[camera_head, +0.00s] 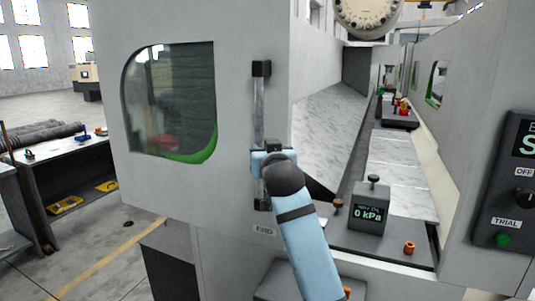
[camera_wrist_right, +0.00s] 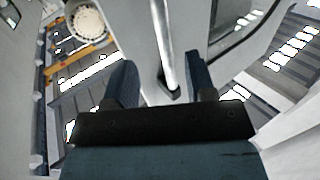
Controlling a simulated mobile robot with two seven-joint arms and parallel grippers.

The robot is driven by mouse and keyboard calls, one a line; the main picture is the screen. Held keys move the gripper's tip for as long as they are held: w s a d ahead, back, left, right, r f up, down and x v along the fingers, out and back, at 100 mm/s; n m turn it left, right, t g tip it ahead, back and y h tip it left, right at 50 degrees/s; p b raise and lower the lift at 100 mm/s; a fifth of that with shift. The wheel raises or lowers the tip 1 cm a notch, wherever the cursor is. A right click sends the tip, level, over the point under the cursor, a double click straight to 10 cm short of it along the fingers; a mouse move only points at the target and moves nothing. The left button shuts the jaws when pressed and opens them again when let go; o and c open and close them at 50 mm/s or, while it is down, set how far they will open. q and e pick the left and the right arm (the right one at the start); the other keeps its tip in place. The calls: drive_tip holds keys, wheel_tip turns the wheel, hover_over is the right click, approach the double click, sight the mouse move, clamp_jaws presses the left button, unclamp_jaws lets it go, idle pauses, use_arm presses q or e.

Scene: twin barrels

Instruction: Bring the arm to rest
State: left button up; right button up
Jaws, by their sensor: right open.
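My right arm reaches up to the vertical metal handle (camera_head: 259,105) on the machine's grey door (camera_head: 230,185). My right gripper (camera_head: 260,163) is at the lower part of the handle, mostly hidden behind my own wrist. In the right wrist view, my right gripper (camera_wrist_right: 161,75) is open, with one finger on each side of the handle bar (camera_wrist_right: 164,42). I cannot tell whether either finger touches the bar. My left gripper is not in view.
The door has a dark window (camera_head: 175,100). Right of the handle is the machine's open bay, with a gauge box (camera_head: 369,208) reading 0 kPa and orange-brown knobs (camera_head: 409,247). A control panel (camera_head: 508,190) is at far right.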

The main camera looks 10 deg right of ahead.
drive_tip(key=s+d+f+n+g+y+p, duration=0.1)
drive_tip(key=s+f, duration=0.4)
drive_tip(key=f, duration=0.5)
drive_tip(key=s+d+f+g+p, duration=0.15)
drive_tip(key=s+f, duration=0.25)
drive_tip(key=f, duration=0.7)
drive_tip(key=s+d+f+n+g+y+p, duration=0.1)
drive_tip(key=s+f, duration=0.4)
drive_tip(key=f, duration=0.5)
drive_tip(key=s+d+f+g+p, duration=0.1)
drive_tip(key=s+f, duration=0.4)
drive_tip(key=s, duration=0.4)
drive_tip(key=s+d+f+g, duration=0.1)
drive_tip(key=s+f, duration=0.4)
drive_tip(key=s, duration=0.4)
drive_tip(key=s+d+f+n+g+y+p, duration=0.1)
drive_tip(key=s+f, duration=0.4)
drive_tip(key=s, duration=0.4)
drive_tip(key=shift+s+f+p, duration=0.3)
drive_tip(key=shift+s+f, duration=0.05)
drive_tip(key=shift+s, duration=0.05)
drive_tip(key=shift+d+g, duration=0.15)
drive_tip(key=shift+g, duration=0.1)
